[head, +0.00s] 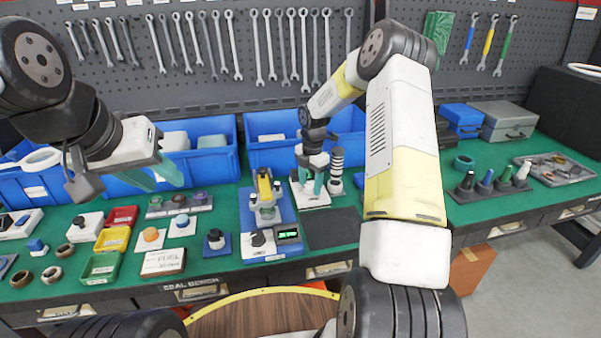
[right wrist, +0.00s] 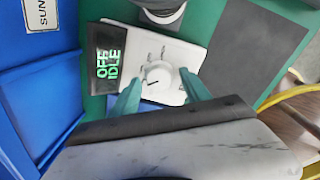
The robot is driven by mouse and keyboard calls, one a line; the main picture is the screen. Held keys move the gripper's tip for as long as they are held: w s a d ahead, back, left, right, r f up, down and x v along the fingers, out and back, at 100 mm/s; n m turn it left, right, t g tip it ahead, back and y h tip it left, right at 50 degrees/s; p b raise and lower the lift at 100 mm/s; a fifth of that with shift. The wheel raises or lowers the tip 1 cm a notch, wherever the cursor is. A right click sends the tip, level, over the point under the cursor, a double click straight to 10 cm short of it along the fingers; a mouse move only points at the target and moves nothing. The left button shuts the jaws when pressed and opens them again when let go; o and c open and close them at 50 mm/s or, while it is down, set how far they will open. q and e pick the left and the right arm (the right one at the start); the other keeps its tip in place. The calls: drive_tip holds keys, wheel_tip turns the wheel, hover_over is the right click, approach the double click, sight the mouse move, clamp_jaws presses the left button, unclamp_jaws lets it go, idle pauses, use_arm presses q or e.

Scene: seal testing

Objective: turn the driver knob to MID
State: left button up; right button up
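The driver is a white panel (right wrist: 118,35) with a round white knob (right wrist: 159,74) in the right wrist view. The knob has a dark pointer line towards the lower left and small marks around it, too small to read. A dark display (right wrist: 107,62) beside it reads OFF IDLE in green. My right gripper (right wrist: 162,92) is open, its teal fingertips apart with the knob showing between them; contact is not visible. In the head view my right gripper (head: 311,186) is over the white panel (head: 313,201) and hides the knob. My left gripper (head: 155,178) is open and empty above the bench's left part.
A striped post (head: 337,165) stands right of the panel, close to my right gripper. A dark mat (head: 333,229) lies in front. Blue bins (head: 270,152) stand behind. A yellow-and-blue tester (head: 265,195) stands to the left. Small trays and parts fill the bench's left.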

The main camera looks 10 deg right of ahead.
clamp_jaws()
drive_tip(key=shift+m, duration=0.4)
drive_tip(key=m, duration=0.2)
drive_tip(key=shift+r+m, duration=0.1)
drive_tip(key=shift+m, duration=0.3)
drive_tip(key=m, duration=0.4)
drive_tip(key=shift+w+a+m+h, duration=0.1)
drive_tip(key=shift+m+h, duration=0.2)
drive_tip(key=m, duration=0.4)
drive_tip(key=shift+w, duration=0.1)
drive_tip(key=shift+m, duration=1.8)
